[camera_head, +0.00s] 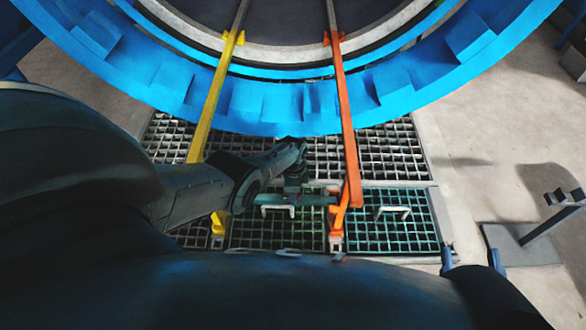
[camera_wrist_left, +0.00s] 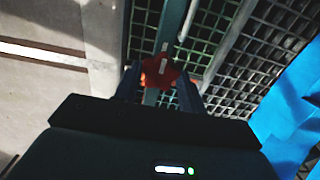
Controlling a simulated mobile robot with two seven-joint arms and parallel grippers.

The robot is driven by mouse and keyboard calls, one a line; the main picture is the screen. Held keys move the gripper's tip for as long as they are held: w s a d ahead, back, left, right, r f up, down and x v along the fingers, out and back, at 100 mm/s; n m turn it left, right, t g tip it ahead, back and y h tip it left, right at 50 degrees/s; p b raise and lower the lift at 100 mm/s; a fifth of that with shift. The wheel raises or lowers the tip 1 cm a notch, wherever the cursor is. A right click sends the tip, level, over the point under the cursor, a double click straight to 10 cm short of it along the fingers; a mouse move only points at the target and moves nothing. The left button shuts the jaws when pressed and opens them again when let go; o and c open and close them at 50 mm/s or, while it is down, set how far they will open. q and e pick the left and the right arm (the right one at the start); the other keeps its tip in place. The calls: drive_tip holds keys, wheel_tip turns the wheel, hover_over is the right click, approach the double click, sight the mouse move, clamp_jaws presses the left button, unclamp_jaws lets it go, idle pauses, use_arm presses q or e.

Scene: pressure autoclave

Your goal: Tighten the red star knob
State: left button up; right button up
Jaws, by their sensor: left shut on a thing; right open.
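The red star knob (camera_wrist_left: 153,72) shows in the left wrist view, between the fingertips of my left gripper (camera_wrist_left: 158,84). The fingers are shut on it and cover its sides. A pale bar crosses the knob's middle. In the head view my left gripper (camera_head: 300,199) is low over the floor grating, beside the lower end of the orange rail (camera_head: 345,130). The knob cannot be made out there. My right gripper (camera_head: 472,260) is at the lower right of the head view, open and empty, its two fingertips apart.
The big blue autoclave ring (camera_head: 270,105) fills the top. A yellow rail (camera_head: 215,95) runs down left of the orange one. Metal grating (camera_head: 390,150) covers the floor below the ring. A grey stand (camera_head: 520,243) is at the right, with bare floor around it.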

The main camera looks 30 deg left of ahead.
idle(0.3)
use_arm(q)
drive_tip(key=o, duration=1)
drive_tip(key=shift+r, duration=0.3)
wheel_tip(320, 180, up, 13)
drive_tip(key=p, duration=1.1)
drive_tip(key=shift+f, duration=0.2)
use_arm(e)
drive_tip(key=d+r+m+g+h, duration=0.1)
drive_tip(key=s+d+r+m+g+h, duration=0.1)
drive_tip(key=d+r+m+g+h, duration=0.1)
drive_tip(key=r+m+g, duration=0.1)
drive_tip(key=shift+s+d+h, duration=0.25)
drive_tip(key=shift+s+h, duration=0.05)
